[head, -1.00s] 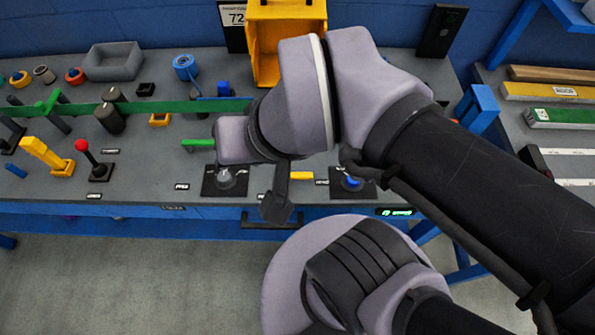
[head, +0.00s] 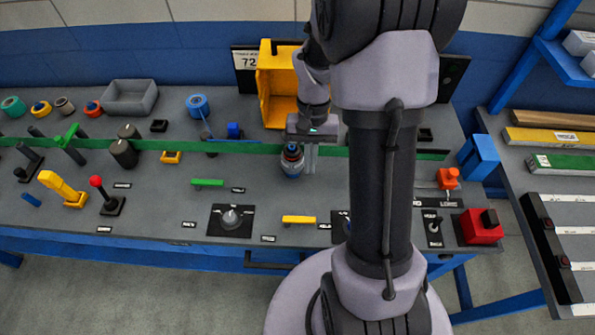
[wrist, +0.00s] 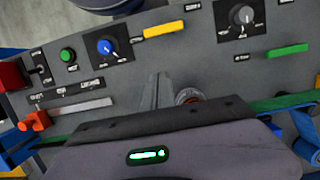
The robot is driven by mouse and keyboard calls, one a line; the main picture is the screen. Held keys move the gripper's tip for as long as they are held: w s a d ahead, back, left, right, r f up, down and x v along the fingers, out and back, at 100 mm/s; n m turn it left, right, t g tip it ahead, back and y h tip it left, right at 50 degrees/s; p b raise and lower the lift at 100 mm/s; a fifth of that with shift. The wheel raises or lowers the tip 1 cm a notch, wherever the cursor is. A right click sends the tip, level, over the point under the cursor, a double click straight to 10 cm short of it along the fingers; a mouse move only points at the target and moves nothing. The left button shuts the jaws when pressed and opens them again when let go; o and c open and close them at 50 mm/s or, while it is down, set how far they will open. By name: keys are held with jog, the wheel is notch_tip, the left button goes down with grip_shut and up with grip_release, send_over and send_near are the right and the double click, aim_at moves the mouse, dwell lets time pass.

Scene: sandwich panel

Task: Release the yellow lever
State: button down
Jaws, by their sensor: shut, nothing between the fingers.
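Two yellow handles show, and I cannot tell which is the task's lever. A flat yellow bar handle (head: 299,219) lies on the front of the panel, right of a grey dial; it also shows at the top of the wrist view (wrist: 165,30). A yellow tilted lever (head: 57,184) stands at the left on a yellow base, outside the wrist view. My gripper (head: 311,166) is shut and empty. It points down behind the flat yellow bar, apart from it, close beside a dark blue-ringed cylinder (head: 292,162). Its fingers (wrist: 156,92) also show in the wrist view.
A green bar handle (head: 207,182) and grey dial (head: 231,217) lie left of the flat yellow bar. A red-knobbed lever (head: 97,184) stands at left. A yellow bin (head: 272,85) stands behind my gripper. A red box (head: 481,226) is at right. My arm hides part of the panel.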

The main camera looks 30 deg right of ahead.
aim_at(299, 222)
jog(key=shift+a, duration=0.1)
jog(key=b+x, duration=0.4)
jog(key=x, duration=0.5)
jog(key=shift+f, duration=0.3)
jog(key=s+a, duration=0.1)
jog(key=s+a+b, duration=0.1)
jog(key=shift+s+f, duration=0.25)
jog(key=shift+s, duration=0.15)
jog(key=shift+s+a, duration=0.2)
jog(key=shift+s, duration=0.15)
jog(key=shift+r, duration=0.1)
